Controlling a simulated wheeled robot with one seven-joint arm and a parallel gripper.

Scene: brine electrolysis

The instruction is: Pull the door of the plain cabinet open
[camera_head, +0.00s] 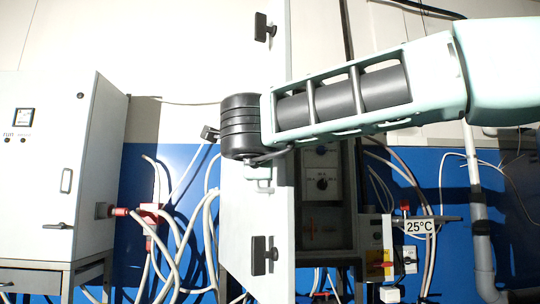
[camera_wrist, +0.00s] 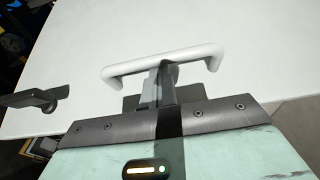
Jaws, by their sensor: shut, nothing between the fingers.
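A tall pale door panel (camera_head: 247,215) stands in the middle of the head view, with dark latches above (camera_head: 265,27) and below (camera_head: 265,255). The dark inside of a cabinet (camera_head: 322,235) shows just to its right, so the door appears to stand at least partly open. In the wrist view a white bar handle (camera_wrist: 190,54) is fixed to the white door face (camera_wrist: 255,50). My gripper (camera_wrist: 162,80) is shut at the middle of the handle, with nothing between its fingers. I cannot tell whether the fingertips touch the bar or reach behind it. My arm hides part of the door in the head view.
A white cabinet (camera_head: 45,150) with a small display stands at the left. Loose hoses (camera_head: 170,235) hang between it and the door. A 25°C sign (camera_head: 419,227) and a pipe (camera_head: 480,220) are at the right. A black latch (camera_wrist: 35,100) is left of my gripper.

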